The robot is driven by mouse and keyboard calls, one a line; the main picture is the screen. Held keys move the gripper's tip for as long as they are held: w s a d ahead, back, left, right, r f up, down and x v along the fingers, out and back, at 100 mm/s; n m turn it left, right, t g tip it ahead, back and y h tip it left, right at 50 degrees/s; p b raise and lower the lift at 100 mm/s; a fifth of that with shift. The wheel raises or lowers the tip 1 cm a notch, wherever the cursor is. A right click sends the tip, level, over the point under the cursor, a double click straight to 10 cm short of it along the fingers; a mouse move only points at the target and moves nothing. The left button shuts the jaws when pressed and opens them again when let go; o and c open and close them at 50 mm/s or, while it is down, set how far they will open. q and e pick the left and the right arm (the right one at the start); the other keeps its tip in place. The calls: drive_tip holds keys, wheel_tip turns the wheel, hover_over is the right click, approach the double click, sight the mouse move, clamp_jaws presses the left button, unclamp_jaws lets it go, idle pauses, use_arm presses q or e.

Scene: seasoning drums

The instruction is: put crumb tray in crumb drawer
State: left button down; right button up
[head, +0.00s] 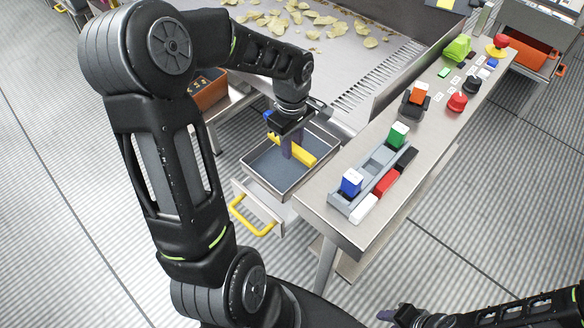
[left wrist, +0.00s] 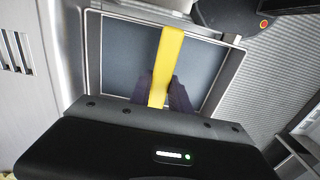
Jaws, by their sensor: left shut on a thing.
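The crumb tray (head: 266,166) is a shallow steel tray with a dark blue-grey floor and a yellow bar handle (head: 304,156) across it. My left gripper (head: 290,147) is shut on the yellow handle. In the left wrist view, the fingers (left wrist: 165,92) straddle the handle over the tray (left wrist: 118,60). The crumb drawer (head: 268,209), pale with a yellow pull handle, is pulled out below the tray, which covers most of its inside. I cannot tell whether the tray touches the drawer. My right gripper (head: 393,314) is at the bottom edge, empty, its jaws unclear.
A steel counter (head: 322,196) stands close right of the tray, bearing a grey rack (head: 370,178) with coloured blocks, and buttons. A chip-strewn conveyor (head: 300,45) lies behind. An orange bin (head: 210,92) stands to the left. The floor in front of the drawer is clear.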

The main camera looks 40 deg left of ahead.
sight(292, 160)
use_arm(q)
wheel_tip(292, 160, down, 6)
drive_tip(key=shift+f, duration=0.2)
drive_tip(key=shift+f, duration=2.15)
drive_tip(key=shift+f, duration=0.2)
drive_tip(key=c, duration=1.2)
unclamp_jaws()
drive_tip(key=shift+r, duration=0.1)
